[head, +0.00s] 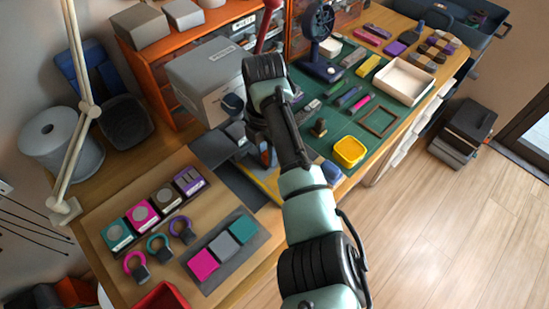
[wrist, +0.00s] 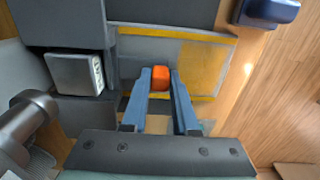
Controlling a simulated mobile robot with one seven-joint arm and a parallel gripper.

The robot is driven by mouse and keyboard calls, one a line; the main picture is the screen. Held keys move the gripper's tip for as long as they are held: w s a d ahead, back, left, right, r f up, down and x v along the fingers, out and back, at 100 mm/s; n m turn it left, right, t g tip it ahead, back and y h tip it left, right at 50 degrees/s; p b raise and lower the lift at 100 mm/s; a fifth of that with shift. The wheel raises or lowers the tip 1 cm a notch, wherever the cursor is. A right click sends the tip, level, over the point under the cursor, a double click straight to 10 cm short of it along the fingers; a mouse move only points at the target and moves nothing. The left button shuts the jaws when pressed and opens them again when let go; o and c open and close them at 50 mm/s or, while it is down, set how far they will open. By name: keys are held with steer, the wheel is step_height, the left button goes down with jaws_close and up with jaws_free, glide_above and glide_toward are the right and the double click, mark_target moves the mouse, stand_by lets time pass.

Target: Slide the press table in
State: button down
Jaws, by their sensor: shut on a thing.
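My gripper (wrist: 160,88) points down beside the grey press (head: 218,148), its two blue fingers closed on a small orange knob (wrist: 160,77). In the head view my gripper (head: 267,156) is partly hidden behind my arm, and the knob can hardly be made out. A dark flat slab, which looks like the press table (wrist: 170,12), lies just beyond the knob in the wrist view. Its join to the knob is not clear. The press's dark body with a pale labelled block (wrist: 77,72) stands to the left of the fingers.
A green mat (head: 325,142) with tools, a yellow dish (head: 349,151) and a cream tray (head: 403,81) lies to the right. A grey box (head: 205,80) stands behind.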

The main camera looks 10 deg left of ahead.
steer(key=shift+w+r, duration=0.1)
steer(key=shift+w, duration=0.05)
steer(key=c, duration=0.7)
jaws_free()
steer(key=shift+a, duration=0.1)
